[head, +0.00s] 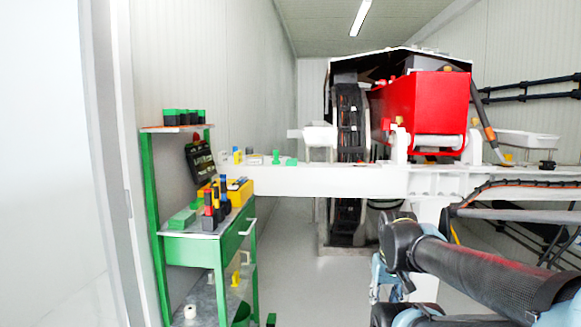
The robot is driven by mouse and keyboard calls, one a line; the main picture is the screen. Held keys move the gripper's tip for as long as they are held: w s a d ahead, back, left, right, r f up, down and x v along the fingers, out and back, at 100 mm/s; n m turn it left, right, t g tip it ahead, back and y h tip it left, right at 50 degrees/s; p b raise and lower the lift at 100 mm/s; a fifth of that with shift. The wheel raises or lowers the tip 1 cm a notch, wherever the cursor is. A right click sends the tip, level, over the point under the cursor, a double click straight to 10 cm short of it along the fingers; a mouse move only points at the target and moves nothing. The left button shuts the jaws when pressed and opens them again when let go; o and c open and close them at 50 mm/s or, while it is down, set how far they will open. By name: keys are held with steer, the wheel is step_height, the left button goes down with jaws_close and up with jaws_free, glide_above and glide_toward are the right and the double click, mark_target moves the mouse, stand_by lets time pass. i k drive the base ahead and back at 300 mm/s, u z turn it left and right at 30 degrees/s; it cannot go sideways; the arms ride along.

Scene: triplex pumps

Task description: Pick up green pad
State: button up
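Smaller green pieces show on the white beam: an upright one (276,157) and a low flat one (291,161). I cannot tell for certain which of these is the green pad. My arm reaches in from the lower right, well apart from the cart and the green pieces. I cannot make out my gripper's fingers in this view.
The green cart (237,237) holds several upright tools (217,199) and a yellow box (239,191). Black-and-green batteries (184,117) stand on its upper shelf. A long white beam (310,180) crosses behind, before the red machine (427,105).

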mark_target(289, 162)
steer(key=u, duration=0.4)
steer(key=i, duration=1.4)
steer(key=u, duration=0.2)
